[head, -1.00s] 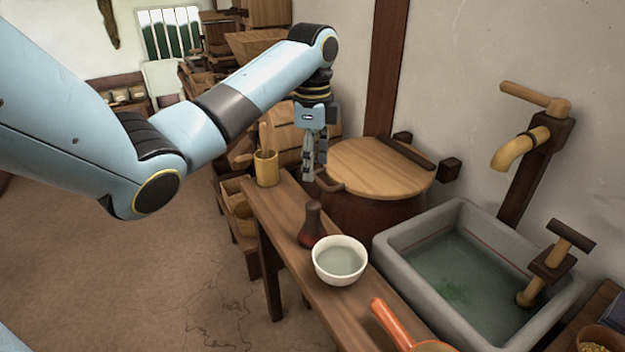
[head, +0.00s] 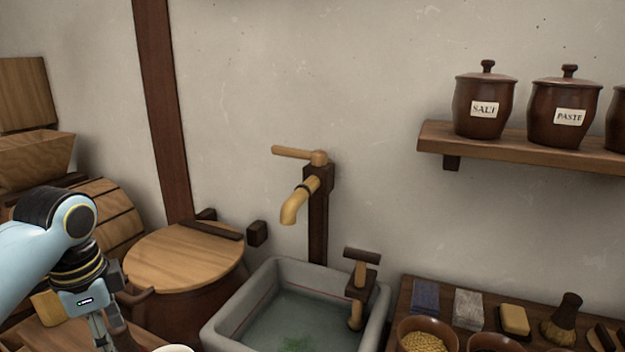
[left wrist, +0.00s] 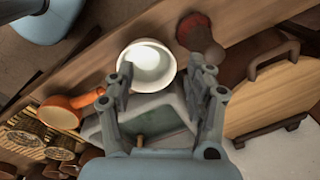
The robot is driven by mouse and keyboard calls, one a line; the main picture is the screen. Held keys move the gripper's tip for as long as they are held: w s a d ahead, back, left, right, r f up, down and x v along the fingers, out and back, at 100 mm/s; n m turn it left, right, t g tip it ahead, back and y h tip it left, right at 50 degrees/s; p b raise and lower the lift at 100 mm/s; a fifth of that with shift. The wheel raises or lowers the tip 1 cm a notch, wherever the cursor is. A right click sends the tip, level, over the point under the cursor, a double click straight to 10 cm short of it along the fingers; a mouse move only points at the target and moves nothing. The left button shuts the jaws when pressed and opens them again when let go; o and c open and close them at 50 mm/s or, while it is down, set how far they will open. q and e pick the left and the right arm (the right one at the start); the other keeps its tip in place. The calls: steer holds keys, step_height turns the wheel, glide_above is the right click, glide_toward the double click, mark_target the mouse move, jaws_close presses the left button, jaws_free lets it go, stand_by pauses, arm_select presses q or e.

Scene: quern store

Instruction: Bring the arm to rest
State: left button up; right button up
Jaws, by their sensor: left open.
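My left arm comes in at the lower left of the head view, its pale blue wrist bent downward. My left gripper (head: 105,344) points down at the bottom edge, its fingertips cut off there. In the left wrist view its two fingers (left wrist: 165,76) are apart, with nothing visibly held between them. I cannot tell how far the fingers are from the bowl. My right gripper is in neither view.
The stone sink (head: 228,318) stands right of the gripper under a wooden tap (head: 300,200). A lidded barrel (head: 185,258) is close behind it. A shelf (head: 530,150) with jars is on the right wall.

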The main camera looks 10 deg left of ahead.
arm_select(q)
steer(key=s+d+r+n+t, duration=0.1)
steer(key=s+d+n, duration=0.35)
steer(key=s, duration=0.55)
steer(key=s+d+r+n+t, duration=0.15)
steer(key=s+d+n, duration=0.3)
steer(key=s, duration=0.55)
step_height(320, 180, down, 29)
steer(key=s+a+g+b, duration=0.1)
steer(key=a+b, duration=0.2)
steer(key=s+f+g+b, duration=0.1)
steer(key=s+f+b, duration=0.2)
steer(key=s+f, duration=1.5)
steer(key=shift+s+a+f, duration=0.3)
steer(key=shift+f, duration=0.65)
